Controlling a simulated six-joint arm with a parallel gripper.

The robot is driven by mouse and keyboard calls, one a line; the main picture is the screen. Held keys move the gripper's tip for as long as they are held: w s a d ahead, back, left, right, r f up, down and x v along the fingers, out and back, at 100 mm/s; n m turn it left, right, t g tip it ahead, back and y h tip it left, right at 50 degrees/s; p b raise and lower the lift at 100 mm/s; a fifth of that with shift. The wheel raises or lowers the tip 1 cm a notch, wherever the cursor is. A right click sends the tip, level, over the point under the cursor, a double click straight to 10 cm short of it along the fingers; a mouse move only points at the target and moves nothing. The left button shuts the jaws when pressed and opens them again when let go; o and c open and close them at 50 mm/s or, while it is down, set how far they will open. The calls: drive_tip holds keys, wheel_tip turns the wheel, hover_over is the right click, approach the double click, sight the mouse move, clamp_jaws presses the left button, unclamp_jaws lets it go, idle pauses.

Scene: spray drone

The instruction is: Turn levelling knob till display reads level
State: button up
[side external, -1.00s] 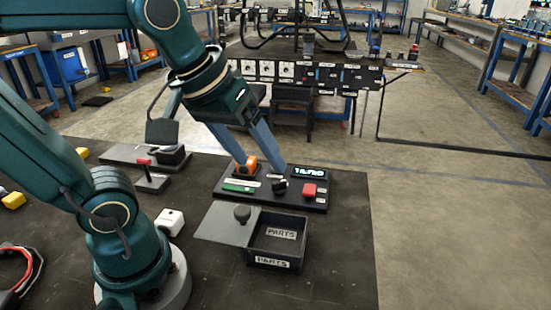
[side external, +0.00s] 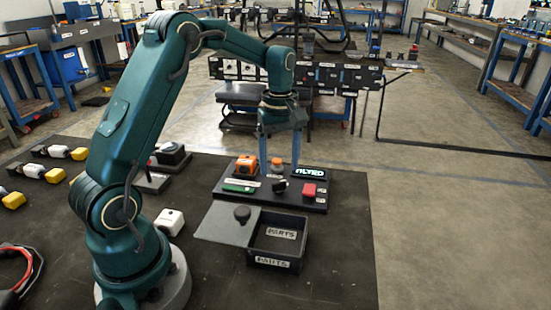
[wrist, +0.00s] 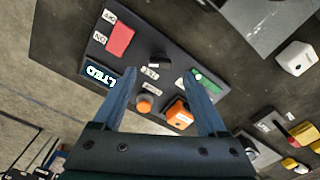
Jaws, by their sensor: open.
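A dark control panel (side external: 225,196) stands on the bench. Its display (side external: 311,172) appears to read TILTED, and it shows upside down in the wrist view (wrist: 97,74). The panel carries an orange-topped round knob (side external: 277,161), a black knob (side external: 280,187), an orange block (side external: 246,164), a green part (side external: 238,187) and a red block (side external: 309,190). I cannot read which knob is labelled levelling. My gripper (side external: 279,173) is open and points down over the panel. In the wrist view, the orange-topped knob (wrist: 145,102) shows between the fingers, nearer the left one. I see no clear contact.
Several yellow-ended items lie at far left. The bench right of the box is clear.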

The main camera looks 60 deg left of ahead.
sight(279, 181)
drive_tip(key=shift+f, duration=2.4)
clamp_jaws()
